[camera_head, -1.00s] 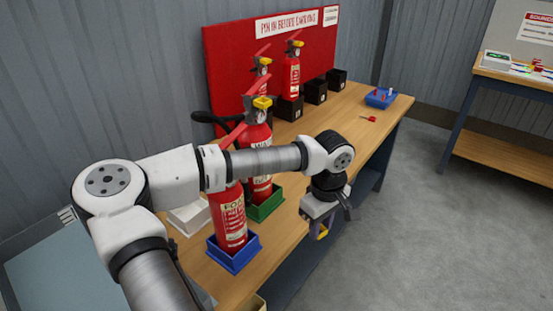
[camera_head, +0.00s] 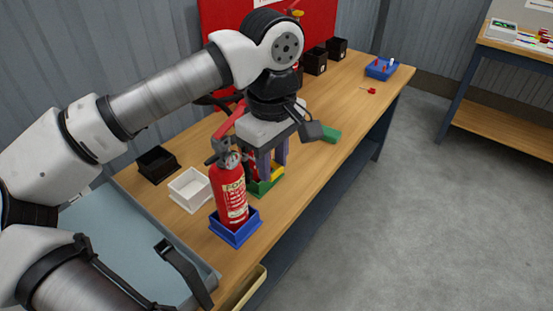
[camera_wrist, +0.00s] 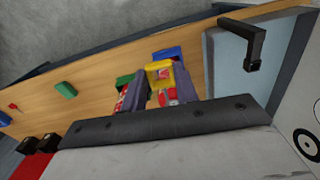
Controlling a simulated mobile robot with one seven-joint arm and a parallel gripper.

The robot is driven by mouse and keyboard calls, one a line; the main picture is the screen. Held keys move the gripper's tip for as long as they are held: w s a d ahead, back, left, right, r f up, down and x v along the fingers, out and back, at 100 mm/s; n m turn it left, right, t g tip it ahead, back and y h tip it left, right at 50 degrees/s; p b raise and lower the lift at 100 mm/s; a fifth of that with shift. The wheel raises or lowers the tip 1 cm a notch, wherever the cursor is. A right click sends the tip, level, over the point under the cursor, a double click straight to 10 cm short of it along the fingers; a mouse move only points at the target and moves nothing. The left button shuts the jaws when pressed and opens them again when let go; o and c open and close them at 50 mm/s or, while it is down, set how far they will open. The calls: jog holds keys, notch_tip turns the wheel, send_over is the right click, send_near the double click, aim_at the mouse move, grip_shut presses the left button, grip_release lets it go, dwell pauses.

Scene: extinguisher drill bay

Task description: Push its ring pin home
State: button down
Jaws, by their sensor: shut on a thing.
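My gripper (camera_head: 272,158) points down with its purple-grey fingers closed on a yellow piece (camera_head: 277,173). The yellow piece also shows between the fingers in the wrist view (camera_wrist: 158,70); I cannot make out a pin on it. A red extinguisher (camera_head: 231,190) stands upright in a blue tray (camera_head: 238,235), just left of my gripper. Another red extinguisher stands in the green tray (camera_head: 262,188); my gripper and wrist hide most of it. Whether the yellow piece touches that extinguisher cannot be told.
A white tray (camera_head: 190,190) and a black tray (camera_head: 158,163) lie to the left on the bench. A green block (camera_head: 331,135) lies right of my gripper. A blue bin (camera_head: 381,68) and a small red item (camera_head: 369,91) are at the far end. The bench's right strip is clear.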

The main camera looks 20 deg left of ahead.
jog(key=w+a, duration=0.3)
jog(key=a, duration=0.5)
jog(key=shift+w+a+p, duration=0.3)
jog(key=shift+w, duration=0.05)
dwell(1.3)
jog(key=shift+b, duration=1.15)
dwell(4.4)
